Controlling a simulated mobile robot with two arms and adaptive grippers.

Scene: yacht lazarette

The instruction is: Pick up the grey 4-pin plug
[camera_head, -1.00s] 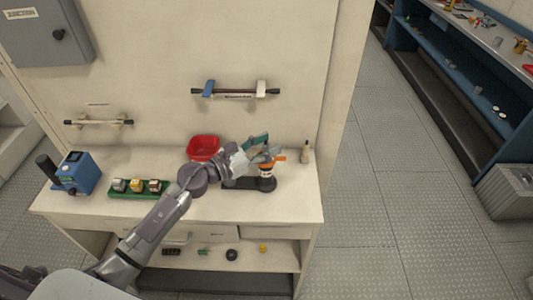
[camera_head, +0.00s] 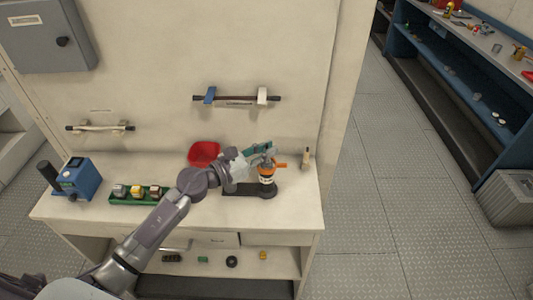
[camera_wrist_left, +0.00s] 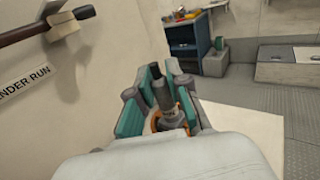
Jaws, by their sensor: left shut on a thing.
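My left gripper (camera_head: 262,155) is over the right part of the bench, at the top of an orange and black upright fixture (camera_head: 267,178). In the left wrist view, the teal fingers of my left gripper (camera_wrist_left: 162,98) are shut on a grey cylindrical plug (camera_wrist_left: 170,115) with a dark upper end. An orange ring (camera_wrist_left: 157,122) shows around its lower part. The plug's pins are hidden, and I cannot tell whether it is still seated in the fixture. My right gripper is not in view.
A red bowl (camera_head: 204,152) stands behind my left wrist. A green tray (camera_head: 125,201) with several small blocks and a blue device (camera_head: 82,177) are at left. A small bottle (camera_head: 306,158) stands at right. A rail (camera_head: 235,98) is on the wall above.

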